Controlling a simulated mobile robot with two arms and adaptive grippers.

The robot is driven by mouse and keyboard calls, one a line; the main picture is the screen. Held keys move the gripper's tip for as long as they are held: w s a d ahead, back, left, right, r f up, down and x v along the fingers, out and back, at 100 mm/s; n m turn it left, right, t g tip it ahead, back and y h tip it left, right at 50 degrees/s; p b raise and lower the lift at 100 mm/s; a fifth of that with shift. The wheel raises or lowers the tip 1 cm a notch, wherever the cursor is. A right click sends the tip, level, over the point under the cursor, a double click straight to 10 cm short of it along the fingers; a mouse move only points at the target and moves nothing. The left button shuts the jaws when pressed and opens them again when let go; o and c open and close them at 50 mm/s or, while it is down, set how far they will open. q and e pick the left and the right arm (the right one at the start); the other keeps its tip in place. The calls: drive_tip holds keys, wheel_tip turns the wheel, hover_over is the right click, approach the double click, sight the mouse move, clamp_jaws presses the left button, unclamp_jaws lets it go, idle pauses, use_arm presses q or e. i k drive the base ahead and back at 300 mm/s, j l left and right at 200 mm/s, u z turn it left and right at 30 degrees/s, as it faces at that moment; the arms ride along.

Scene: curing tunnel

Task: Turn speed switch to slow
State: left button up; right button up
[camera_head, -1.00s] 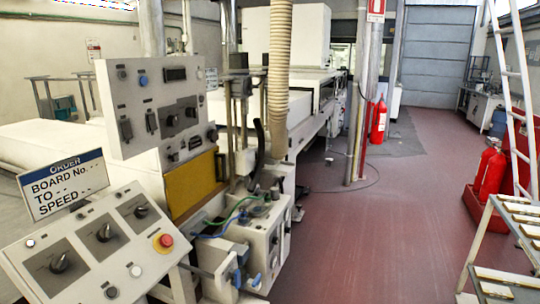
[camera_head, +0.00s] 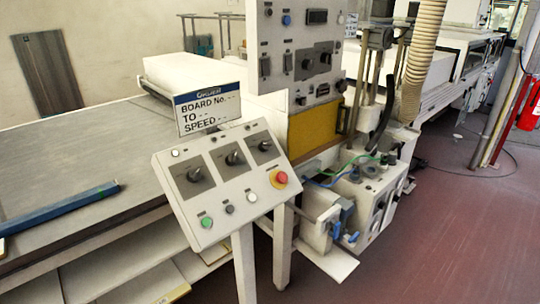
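A slanted white control panel (camera_head: 222,185) stands on white legs in the centre-left of the head view. It carries three dark rotary switches: a left one (camera_head: 194,174), a middle one (camera_head: 233,158) and a right one (camera_head: 265,146). Their labels are too small to read, so I cannot tell which is the speed switch or where it points. Neither of my grippers shows in the view.
The panel also has a red stop button (camera_head: 278,178) and a green button (camera_head: 207,222). A long table (camera_head: 70,150) with a blue bar (camera_head: 70,207) lies at left. A tall machine panel (camera_head: 305,50) stands behind. Red floor (camera_head: 440,240) is clear at right.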

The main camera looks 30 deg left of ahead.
sight(194, 176)
drive_tip(key=k+u, duration=0.2)
drive_tip(key=u, duration=1.05)
